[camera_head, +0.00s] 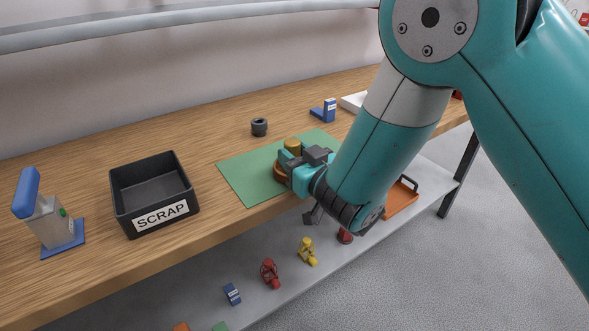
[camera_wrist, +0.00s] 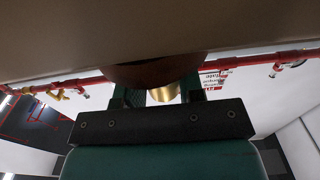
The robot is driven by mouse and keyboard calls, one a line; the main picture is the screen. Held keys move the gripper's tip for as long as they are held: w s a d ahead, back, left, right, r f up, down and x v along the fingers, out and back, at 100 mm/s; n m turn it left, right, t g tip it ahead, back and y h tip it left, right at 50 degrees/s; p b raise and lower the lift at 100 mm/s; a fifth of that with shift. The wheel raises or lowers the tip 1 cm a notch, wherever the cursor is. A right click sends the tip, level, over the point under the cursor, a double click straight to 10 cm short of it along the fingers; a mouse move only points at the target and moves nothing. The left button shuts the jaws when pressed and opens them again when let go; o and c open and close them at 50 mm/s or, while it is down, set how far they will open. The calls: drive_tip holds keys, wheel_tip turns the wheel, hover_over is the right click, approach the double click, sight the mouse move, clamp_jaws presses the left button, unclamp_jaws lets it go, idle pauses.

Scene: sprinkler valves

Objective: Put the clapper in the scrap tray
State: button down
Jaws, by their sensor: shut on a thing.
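My gripper (camera_head: 308,170) is over the front of the green mat (camera_head: 244,177), shut on a part with a brass-coloured cylinder (camera_head: 292,146) and a brown round edge (camera_head: 280,172). This part appears to be the clapper; most of it is hidden by my gripper. In the wrist view the brass cylinder (camera_wrist: 164,94) shows between the fingers, with the brown round body (camera_wrist: 150,72) above it. I cannot tell if it touches the mat. The scrap tray (camera_head: 185,215) is a black open box labelled SCRAP, left of the mat, and looks empty.
A blue and grey device (camera_head: 50,215) stands left of the tray. A dark ring (camera_head: 259,127) and a blue stand (camera_head: 324,110) are behind the mat. The lower shelf holds red (camera_head: 270,273) and yellow (camera_head: 307,252) parts and an orange tray (camera_head: 402,198). Bench between mat and scrap tray is clear.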

drive_tip(key=shift+f, duration=0.15)
drive_tip(key=shift+f, duration=0.25)
drive_tip(key=c, duration=0.7)
unclamp_jaws()
drive_tip(key=shift+c, duration=0.2)
drive_tip(key=shift+r, duration=0.25)
